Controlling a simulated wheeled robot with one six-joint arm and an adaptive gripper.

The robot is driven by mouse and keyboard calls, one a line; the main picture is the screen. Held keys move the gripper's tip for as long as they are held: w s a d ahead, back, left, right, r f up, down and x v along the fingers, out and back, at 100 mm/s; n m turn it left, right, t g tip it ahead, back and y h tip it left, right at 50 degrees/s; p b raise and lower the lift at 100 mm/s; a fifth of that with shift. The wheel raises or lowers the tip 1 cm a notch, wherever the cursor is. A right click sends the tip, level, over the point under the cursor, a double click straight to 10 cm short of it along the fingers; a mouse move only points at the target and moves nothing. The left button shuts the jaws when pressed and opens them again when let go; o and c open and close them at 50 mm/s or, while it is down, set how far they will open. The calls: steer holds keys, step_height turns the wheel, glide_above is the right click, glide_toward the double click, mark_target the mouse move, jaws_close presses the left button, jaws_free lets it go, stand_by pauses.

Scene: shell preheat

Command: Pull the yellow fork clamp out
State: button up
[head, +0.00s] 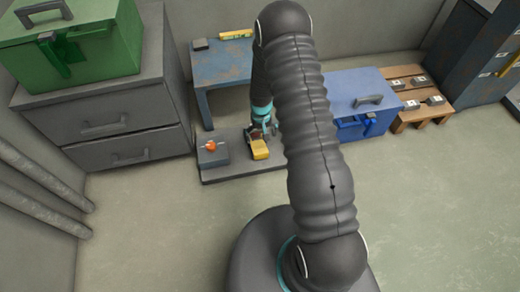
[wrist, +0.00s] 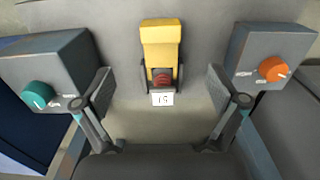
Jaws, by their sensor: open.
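The yellow fork clamp (wrist: 161,42) is in the upper middle of the wrist view, in a dark bracket with a dark red round part at its near end. In the head view the yellow clamp (head: 259,150) lies low on a grey base plate (head: 225,174). My gripper (wrist: 159,73) is open, with one finger on each side of the clamp in the picture and clear gaps between. In the head view my gripper (head: 263,130) is just behind and above the clamp. The fingers appear to touch nothing.
A grey box with an orange knob (wrist: 273,69) is right of the clamp, another with a teal knob (wrist: 37,95) left. A small white label (wrist: 162,99) sits below the clamp. A blue bench (head: 222,67) and blue box (head: 362,92) stand nearby. The front floor is clear.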

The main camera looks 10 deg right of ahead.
mark_target(261, 152)
step_height(261, 152, down, 14)
steer(key=shift+r, duration=0.1)
stand_by(0.5)
